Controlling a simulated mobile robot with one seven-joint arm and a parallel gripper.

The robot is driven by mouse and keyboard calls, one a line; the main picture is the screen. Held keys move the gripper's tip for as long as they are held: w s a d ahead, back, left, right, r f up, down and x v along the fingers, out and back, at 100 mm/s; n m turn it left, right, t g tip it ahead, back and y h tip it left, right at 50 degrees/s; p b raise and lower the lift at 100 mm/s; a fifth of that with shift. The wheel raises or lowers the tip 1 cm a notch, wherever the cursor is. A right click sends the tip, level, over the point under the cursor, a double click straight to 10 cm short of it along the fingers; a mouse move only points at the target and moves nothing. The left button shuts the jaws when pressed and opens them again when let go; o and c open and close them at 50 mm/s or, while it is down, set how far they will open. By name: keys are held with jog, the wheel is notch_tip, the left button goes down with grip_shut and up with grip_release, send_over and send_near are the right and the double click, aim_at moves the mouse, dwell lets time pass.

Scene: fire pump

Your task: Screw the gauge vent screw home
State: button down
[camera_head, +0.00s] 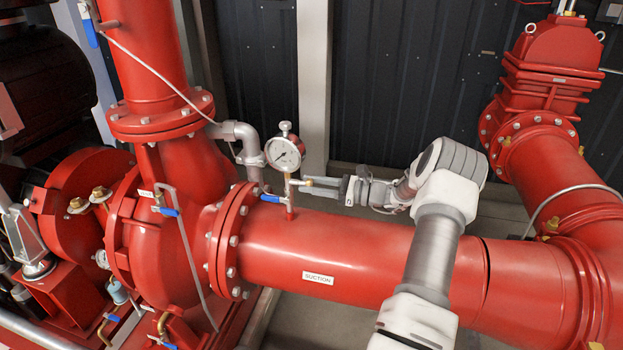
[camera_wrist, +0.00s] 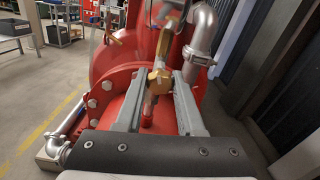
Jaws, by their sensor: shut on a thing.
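The pressure gauge (camera_head: 284,153) has a white dial and stands above the red suction pipe on a small riser with a blue-handled valve (camera_head: 270,198). The brass gauge vent screw (camera_head: 308,182) sticks out to the right of the riser below the gauge. My gripper (camera_head: 317,182) comes in level from the right, with its tips at the screw. In the wrist view, the two grey fingers of my gripper (camera_wrist: 159,82) stand on either side of the brass screw (camera_wrist: 157,84), shut on it. The screw's seating depth cannot be told.
The red suction pipe (camera_head: 345,252) runs just below my arm. A bolted flange (camera_head: 233,240) and the red pump casing lie to the left. A grey elbow pipe (camera_head: 241,134) stands behind the gauge. A pale wall post (camera_head: 313,80) is behind it.

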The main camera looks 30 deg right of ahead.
jog(key=shift+m+p, duration=0.85)
jog(key=shift+m, duration=1.15)
jog(key=c, duration=0.5)
grip_release()
jog(key=shift+s+d, duration=0.1)
jog(key=b+v, duration=0.1)
jog(key=v, duration=1.6)
jog(key=shift+s+d, duration=0.1)
